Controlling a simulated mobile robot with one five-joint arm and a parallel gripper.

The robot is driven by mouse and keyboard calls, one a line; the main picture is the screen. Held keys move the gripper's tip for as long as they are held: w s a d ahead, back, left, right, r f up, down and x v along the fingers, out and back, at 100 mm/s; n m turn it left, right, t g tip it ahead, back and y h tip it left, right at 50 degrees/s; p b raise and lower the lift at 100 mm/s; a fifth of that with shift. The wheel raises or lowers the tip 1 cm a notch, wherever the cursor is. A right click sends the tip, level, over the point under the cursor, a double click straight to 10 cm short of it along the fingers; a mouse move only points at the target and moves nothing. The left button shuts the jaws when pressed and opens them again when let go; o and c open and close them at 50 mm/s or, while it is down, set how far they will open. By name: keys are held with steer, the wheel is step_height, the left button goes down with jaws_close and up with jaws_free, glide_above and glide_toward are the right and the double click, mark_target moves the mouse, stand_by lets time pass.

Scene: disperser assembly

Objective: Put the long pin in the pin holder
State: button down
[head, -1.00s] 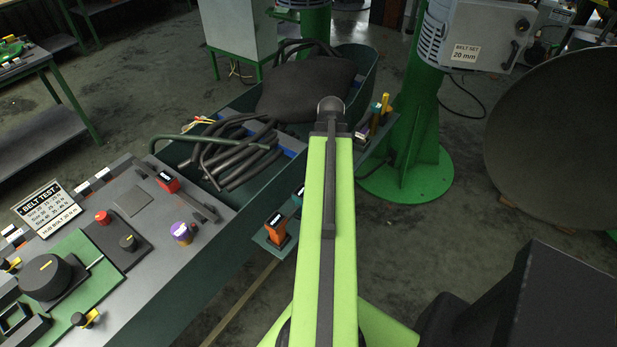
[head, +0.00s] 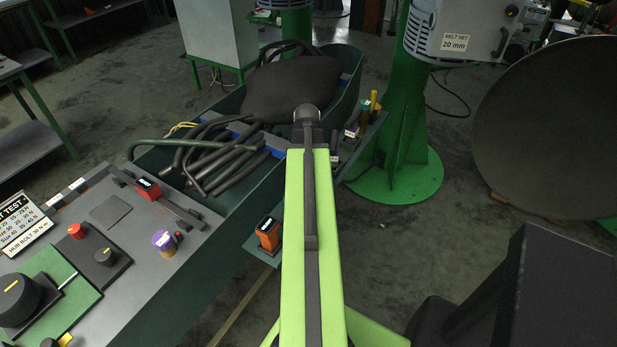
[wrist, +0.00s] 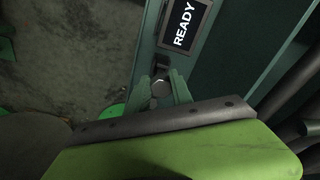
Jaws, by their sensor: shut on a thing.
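My gripper (wrist: 161,92) shows in the wrist view as two green fingers shut on a small, round, pale grey end of a thing. It may be the long pin (wrist: 161,88), seen end-on; its length is hidden. A small dark block (wrist: 161,64) lies just beyond the fingertips, below a dark READY sign (wrist: 184,25) on a green-grey panel. I cannot tell whether that block is the pin holder. In the head view my arm hides the gripper and what it holds.
In the head view a green bin (head: 218,217) holds dark hoses (head: 215,160) and a black sack (head: 290,88). A narrow side shelf carries an orange block (head: 268,234) and a yellow piece (head: 373,100). A green pillar (head: 402,110) stands to the right. A control bench (head: 170,290) is at left.

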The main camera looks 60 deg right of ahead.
steer(key=shift+f+b, duration=0.45)
steer(key=shift+f, duration=0.15)
steer(key=c, duration=1.1)
jaws_free()
steer(key=shift+r, duration=0.1)
steer(key=shift+r, duration=0.1)
steer(key=r+p, duration=0.8)
steer(key=p, duration=0.1)
steer(key=r+p, duration=0.4)
steer(key=r, duration=0.1)
steer(key=shift+s+a, duration=0.15)
steer(key=shift+a, duration=0.1)
